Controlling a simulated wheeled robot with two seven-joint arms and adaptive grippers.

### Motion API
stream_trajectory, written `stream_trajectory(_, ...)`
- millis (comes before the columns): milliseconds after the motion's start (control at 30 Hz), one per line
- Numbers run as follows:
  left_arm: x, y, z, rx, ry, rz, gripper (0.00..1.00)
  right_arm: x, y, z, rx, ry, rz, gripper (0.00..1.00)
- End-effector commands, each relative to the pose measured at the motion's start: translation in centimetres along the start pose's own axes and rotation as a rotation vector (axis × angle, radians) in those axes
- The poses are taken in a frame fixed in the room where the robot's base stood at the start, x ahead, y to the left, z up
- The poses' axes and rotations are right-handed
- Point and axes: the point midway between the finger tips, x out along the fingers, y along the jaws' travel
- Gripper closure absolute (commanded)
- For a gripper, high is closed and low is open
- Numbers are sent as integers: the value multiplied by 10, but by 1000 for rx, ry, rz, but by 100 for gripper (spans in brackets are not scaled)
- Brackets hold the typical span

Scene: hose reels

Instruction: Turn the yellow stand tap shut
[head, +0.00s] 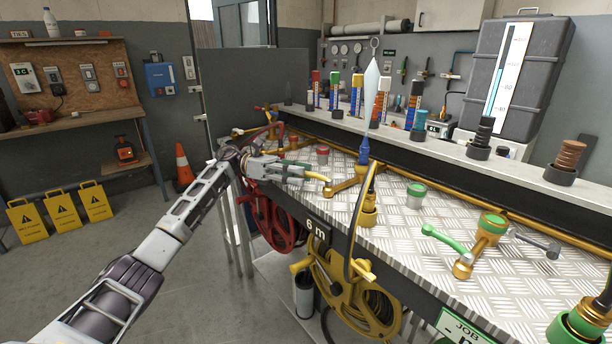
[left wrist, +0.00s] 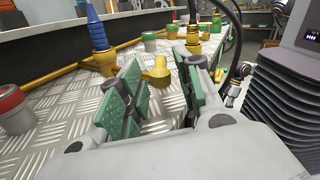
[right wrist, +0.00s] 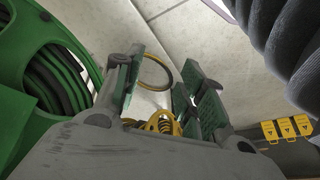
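The yellow stand tap (head: 331,189) stands on the metal-plated bench as a brass elbow on a short arm, with a blue nozzle (head: 363,150) over the arm's other end. Its yellow lever (head: 319,177) points left, towards my left gripper (head: 306,174). In the left wrist view the yellow tap end (left wrist: 157,72) shows between and just beyond the green-padded fingers of my left gripper (left wrist: 158,95). Those fingers are apart; contact with the lever cannot be told. My right gripper (right wrist: 165,95) is open and empty, low beside a green reel (right wrist: 45,80); it is not in the head view.
A green-lever tap (head: 445,240) and a green-topped canister (head: 415,196) stand to the right. A red-topped canister (head: 322,154) is behind the gripper. A brass fitting with a black hose (head: 369,208) stands near the bench edge. Red and yellow reels (head: 345,290) hang below.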

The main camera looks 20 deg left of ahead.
Motion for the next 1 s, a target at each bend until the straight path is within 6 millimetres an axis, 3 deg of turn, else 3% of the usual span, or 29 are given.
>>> stream_trajectory(500, -72, 0, 0, -2, 0, 2, 65, 0, 0, 0, 0, 1, 0, 60)
stream_trajectory(733, -88, 0, -1, -1, 1, 1, 65, 0, 0, 0, 0, 1, 0, 60)
stream_trajectory(1000, -91, 0, -1, -1, 1, 0, 65, 0, 0, 0, 0, 1, 0, 60)
